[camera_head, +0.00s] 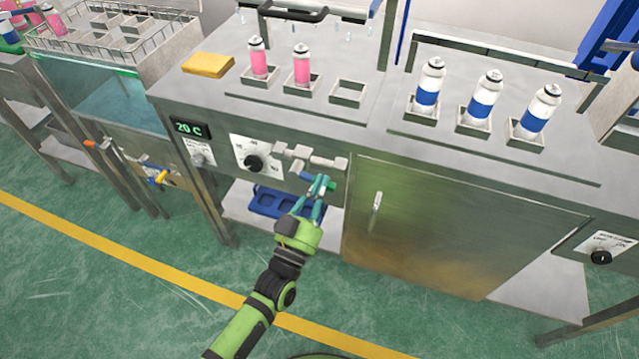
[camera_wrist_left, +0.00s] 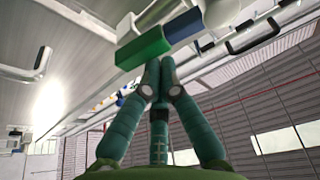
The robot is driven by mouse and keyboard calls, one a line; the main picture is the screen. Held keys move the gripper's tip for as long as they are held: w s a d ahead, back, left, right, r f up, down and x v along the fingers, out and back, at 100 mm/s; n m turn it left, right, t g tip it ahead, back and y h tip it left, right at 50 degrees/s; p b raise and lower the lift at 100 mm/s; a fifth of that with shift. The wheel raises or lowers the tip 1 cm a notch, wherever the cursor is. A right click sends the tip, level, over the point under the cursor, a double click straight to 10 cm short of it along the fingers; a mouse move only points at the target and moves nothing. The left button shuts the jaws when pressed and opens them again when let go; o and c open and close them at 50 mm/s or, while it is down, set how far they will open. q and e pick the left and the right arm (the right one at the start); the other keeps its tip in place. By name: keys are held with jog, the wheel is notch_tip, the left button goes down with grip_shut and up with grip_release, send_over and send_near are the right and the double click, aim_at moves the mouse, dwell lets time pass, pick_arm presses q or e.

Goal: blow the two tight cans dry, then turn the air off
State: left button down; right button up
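Two pink cans with silver tops, the left one (camera_head: 258,60) and the right one (camera_head: 302,66), stand upright in square holders on the steel bench. A third holder (camera_head: 348,93) beside them is empty. A blue lever with a green end (camera_head: 331,186) sits on the bench front below a grey pipe fitting (camera_head: 310,158). My left gripper (camera_head: 319,179) is at this lever, its fingertips close together. In the left wrist view the fingertips (camera_wrist_left: 159,68) meet just below the green end (camera_wrist_left: 143,47). Contact with the lever is unclear. My right gripper is not in view.
Several white-blue cans (camera_head: 482,98) stand in holders on the right. A yellow sponge (camera_head: 208,64) lies on the bench. A dial (camera_head: 254,162) and a 20 C display (camera_head: 190,128) are left of the lever. A blue tray (camera_head: 272,203) is below. A cabinet door (camera_head: 450,225) stands right.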

pick_arm(q)
jog(key=a+f+m+g+h+p, duration=0.1)
jog(key=a+f+m+g, duration=0.1)
jog(key=m, duration=0.7)
jog(key=w+a+f+m+g+h+p, duration=0.1)
jog(key=a+f+m+g, duration=0.1)
jog(key=m, duration=0.7)
jog(key=shift+w+f+g, duration=0.2)
jog(key=shift+f+g, duration=0.7)
jog(key=shift+f, duration=0.5)
jog(key=shift+a, duration=0.1)
